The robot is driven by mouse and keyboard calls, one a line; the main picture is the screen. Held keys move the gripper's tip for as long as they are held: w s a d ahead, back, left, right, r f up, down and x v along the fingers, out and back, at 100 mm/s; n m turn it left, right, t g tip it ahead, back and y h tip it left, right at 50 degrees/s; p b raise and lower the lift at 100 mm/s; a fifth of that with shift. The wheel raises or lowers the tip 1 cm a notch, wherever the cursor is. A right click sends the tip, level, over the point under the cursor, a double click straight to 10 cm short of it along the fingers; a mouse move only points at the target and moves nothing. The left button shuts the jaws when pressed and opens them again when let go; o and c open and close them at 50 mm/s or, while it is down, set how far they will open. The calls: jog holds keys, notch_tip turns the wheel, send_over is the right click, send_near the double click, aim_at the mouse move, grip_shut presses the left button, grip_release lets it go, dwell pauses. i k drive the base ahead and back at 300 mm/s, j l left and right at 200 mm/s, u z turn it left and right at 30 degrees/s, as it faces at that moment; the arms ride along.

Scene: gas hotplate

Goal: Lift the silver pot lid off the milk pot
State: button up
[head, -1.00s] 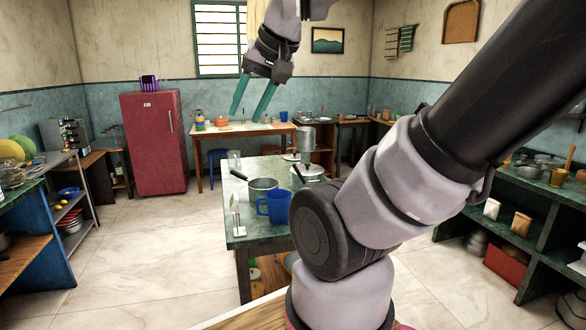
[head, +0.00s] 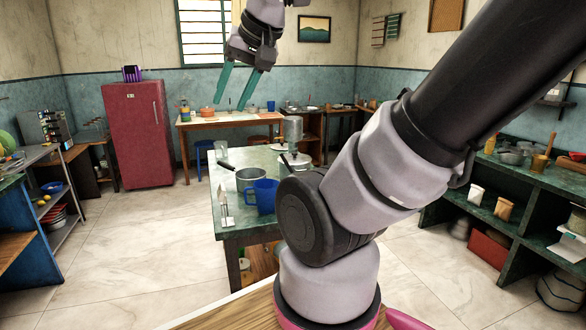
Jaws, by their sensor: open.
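My gripper (head: 235,99) is open and empty, its two teal fingers pointing down in the air, above and left of the green table's far end in the picture. A pot with a pale silver lid (head: 294,160) and dark knob stands on the table, partly hidden behind my arm. It appears to be the milk pot, but its body is mostly hidden. My gripper is clear of the lid. A grey open pot (head: 251,178) with a dark handle stands at the left of the table.
A blue mug (head: 264,195) stands beside the open pot, and light utensils (head: 224,205) lie at the table's (head: 240,231) left edge. A tall silver container (head: 293,130) rises behind the lidded pot. A red fridge (head: 137,140) stands far left. The tiled floor left of the table is clear.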

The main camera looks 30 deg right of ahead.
aim_at(294, 159)
jog(key=i+l+z, duration=0.2)
jog(key=i+l, duration=0.15)
jog(key=l, duration=0.25)
jog(key=i+l+z, duration=0.15)
jog(key=i+l, duration=0.2)
jog(key=l, duration=0.2)
jog(key=i+l+z, duration=0.2)
jog(key=i+l, duration=0.2)
jog(key=l, duration=0.1)
